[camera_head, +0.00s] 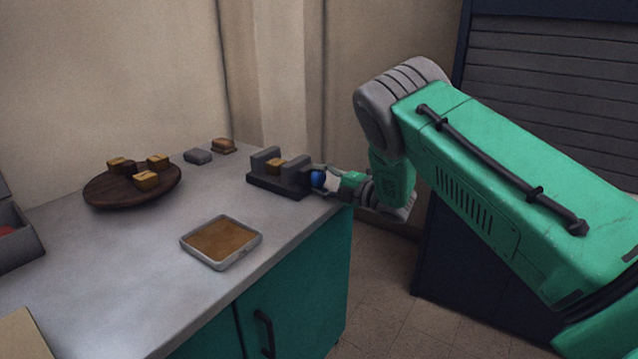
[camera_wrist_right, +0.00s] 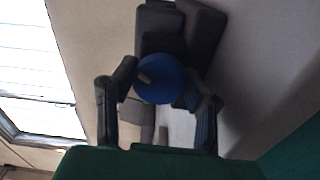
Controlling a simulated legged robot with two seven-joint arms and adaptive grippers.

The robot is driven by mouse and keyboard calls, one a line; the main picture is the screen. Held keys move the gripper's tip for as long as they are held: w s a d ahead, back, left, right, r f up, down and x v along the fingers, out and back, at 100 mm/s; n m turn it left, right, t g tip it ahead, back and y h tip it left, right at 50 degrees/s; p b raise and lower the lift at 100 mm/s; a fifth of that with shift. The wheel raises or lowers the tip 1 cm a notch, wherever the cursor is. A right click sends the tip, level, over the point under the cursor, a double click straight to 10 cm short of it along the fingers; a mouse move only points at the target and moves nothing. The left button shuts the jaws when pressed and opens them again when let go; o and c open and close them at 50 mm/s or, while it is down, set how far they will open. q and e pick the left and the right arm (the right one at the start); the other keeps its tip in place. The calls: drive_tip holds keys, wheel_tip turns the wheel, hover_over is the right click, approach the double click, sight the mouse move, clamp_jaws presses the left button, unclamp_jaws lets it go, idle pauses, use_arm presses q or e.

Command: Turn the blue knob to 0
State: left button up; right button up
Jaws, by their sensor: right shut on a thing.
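The blue knob (camera_head: 317,179) sits on the right end of a dark grey fixture (camera_head: 262,181) at the right end of the counter. The fixture has two upright blocks with a yellow-brown block (camera_head: 275,166) between them. My right gripper (camera_head: 325,180) is at the knob, its fingers shut on it from the right. In the right wrist view the round blue knob (camera_wrist_right: 160,80) lies between the two dark fingers, with a small pale mark on its face. No scale or number can be read. My left gripper is not in view.
A round dark wooden board (camera_head: 110,193) with several yellow-brown blocks stands at the left. A pale square tray (camera_head: 245,248) with a brown inside lies near the front edge. A grey block (camera_head: 198,156) and a brown block (camera_head: 223,145) lie at the back. The middle counter is clear.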

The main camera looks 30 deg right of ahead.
drive_tip(key=shift+s+a+f+n+b, duration=0.15)
drive_tip(key=shift+n+b, duration=0.15)
drive_tip(key=shift+n, duration=0.45)
drive_tip(key=shift+w+d+f+n+b, duration=0.1)
drive_tip(key=shift+f+n+b, duration=0.15)
drive_tip(key=shift+n, duration=0.55)
drive_tip(key=shift+s+a+f+n+b, duration=0.1)
drive_tip(key=shift+n+b, duration=0.2)
drive_tip(key=shift+n, duration=0.45)
drive_tip(key=o, duration=0.9)
drive_tip(key=shift+o, duration=1.4)
drive_tip(key=shift+r, duration=0.15)
drive_tip(key=v, duration=1.2)
